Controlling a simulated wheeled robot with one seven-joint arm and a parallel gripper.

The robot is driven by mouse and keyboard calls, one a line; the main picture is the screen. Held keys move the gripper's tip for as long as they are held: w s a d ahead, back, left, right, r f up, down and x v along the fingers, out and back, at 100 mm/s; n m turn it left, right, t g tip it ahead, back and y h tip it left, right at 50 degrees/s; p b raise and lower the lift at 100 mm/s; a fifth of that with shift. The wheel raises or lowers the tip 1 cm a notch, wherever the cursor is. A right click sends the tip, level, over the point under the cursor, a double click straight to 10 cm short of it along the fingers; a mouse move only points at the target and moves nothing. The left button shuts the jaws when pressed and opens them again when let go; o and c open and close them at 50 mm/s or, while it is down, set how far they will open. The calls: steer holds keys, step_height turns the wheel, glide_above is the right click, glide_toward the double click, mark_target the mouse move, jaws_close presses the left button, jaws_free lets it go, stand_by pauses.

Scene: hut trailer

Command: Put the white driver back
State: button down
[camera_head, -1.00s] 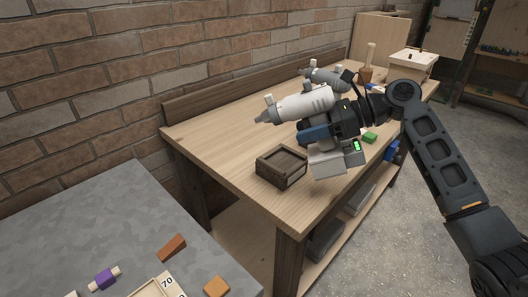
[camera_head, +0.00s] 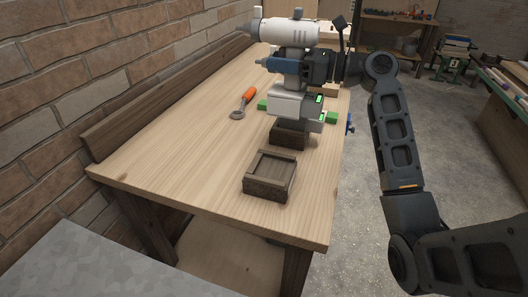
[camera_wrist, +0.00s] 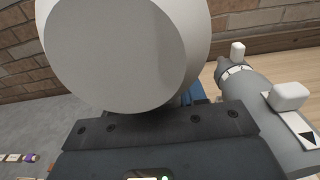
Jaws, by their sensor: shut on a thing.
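The white driver (camera_head: 283,29) is upright in my gripper (camera_head: 284,64), its barrel pointing left. My gripper is shut on the driver's grip, below the barrel. The driver's grey base (camera_head: 290,104) shows in front of a dark wooden tray (camera_head: 287,137); I cannot tell whether it touches that tray. A nearer dark wooden tray (camera_head: 268,177) is empty. In the wrist view the round back of the white driver (camera_wrist: 115,50) fills the upper left.
An orange-handled tool (camera_head: 245,100) lies left of the trays on the wooden bench (camera_head: 180,150). Green pieces (camera_head: 333,117) show near the driver's base. The left part of the bench is clear. A grey table (camera_head: 70,265) is at the lower left.

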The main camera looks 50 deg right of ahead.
steer(key=s+a+f, duration=0.5)
steer(key=a+f, duration=0.4)
steer(key=f, duration=0.1)
steer(key=shift+a+f+p, duration=0.2)
steer(key=shift+a+p, duration=0.2)
steer(key=shift+p, duration=0.05)
steer(key=c, duration=0.6)
jaws_free()
steer(key=shift+s+f, duration=0.1)
steer(key=shift+c, duration=0.2)
steer(key=b+v, duration=0.1)
steer(key=v, duration=1.1)
steer(key=shift+b, duration=0.3)
